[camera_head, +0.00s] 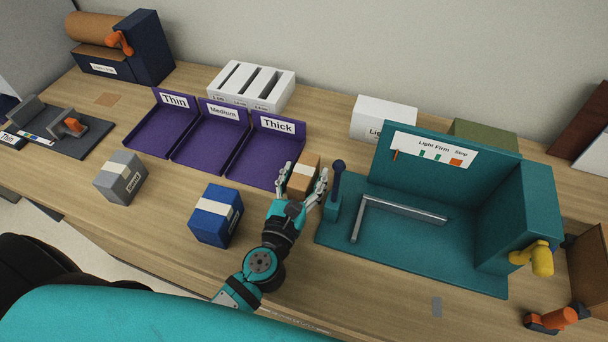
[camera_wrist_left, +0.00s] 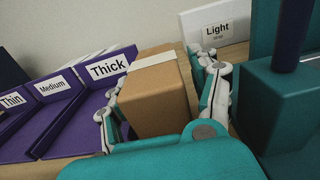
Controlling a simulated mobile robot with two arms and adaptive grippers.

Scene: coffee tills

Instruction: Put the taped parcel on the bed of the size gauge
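A brown taped parcel (camera_head: 303,174) with a pale strip of tape over its top is between the two fingers of my left gripper (camera_head: 304,186). The parcel (camera_wrist_left: 160,97) fills the middle of the left wrist view, with a finger close on each side; I cannot tell whether both press on it. The teal size gauge (camera_head: 400,240) is to the right, with a bare bed, a grey metal angle bar (camera_head: 405,208) and a dark-knobbed post (camera_head: 337,180) at its left edge beside my gripper. My right gripper is not in view.
A blue taped box (camera_head: 213,218) and a grey taped box (camera_head: 120,181) stand left of my arm. Purple bays (camera_head: 208,150) marked Thin, Medium and Thick are behind. A white box (camera_head: 383,115) stands behind the gauge. A yellow-handled part (camera_head: 540,257) is at its right.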

